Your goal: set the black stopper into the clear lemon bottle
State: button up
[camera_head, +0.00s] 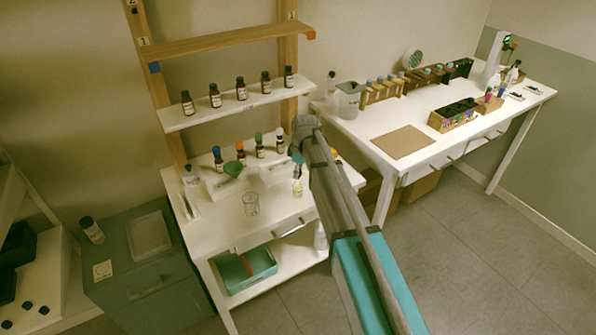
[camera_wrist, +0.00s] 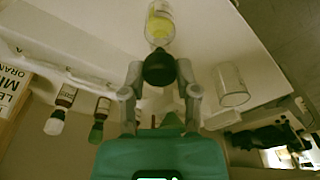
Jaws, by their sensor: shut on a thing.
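My gripper (camera_wrist: 158,90) is shut on the black stopper (camera_wrist: 158,68), which shows as a dark rounded knob between the fingertips. The clear lemon bottle (camera_wrist: 160,22), with a yellow label, is right beyond the stopper in the wrist view. The stopper overlaps the bottle's neck end, so I cannot tell whether it is seated, touching or just apart. In the head view a clear bottle with a yellowish label (camera_head: 297,187) stands on the white table beside my arm.
A clear glass (camera_wrist: 232,85) stands to the right of the bottle in the wrist view. A row of dark bottles with coloured caps (camera_head: 240,152) stands behind on the table (camera_head: 225,217). A shelf (camera_head: 225,115) with more dark bottles is above.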

jog(key=shift+f+b, duration=1.05)
jog(key=shift+f, duration=0.05)
jog(key=o, duration=1.1)
jog(key=shift+r, duration=0.15)
notch_tip(320, 180, up, 8)
jog(key=p, duration=0.8)
jog(key=shift+r+p, duration=0.2)
jog(key=shift+p, duration=0.15)
jog(key=shift+s, duration=0.1)
dwell(0.4)
jog(key=s+d+m, duration=0.5)
jog(key=s+d, duration=0.2)
jog(key=s, duration=0.1)
jog(key=s+d+m+h, duration=0.1)
jog(key=s+d+m, duration=0.4)
jog(key=s+d, duration=0.2)
jog(key=s+d+m, duration=0.5)
jog(key=s+d, duration=0.3)
jog(key=s, duration=0.2)
jog(key=shift+s, duration=0.3)
jog(key=shift+a, duration=0.1)
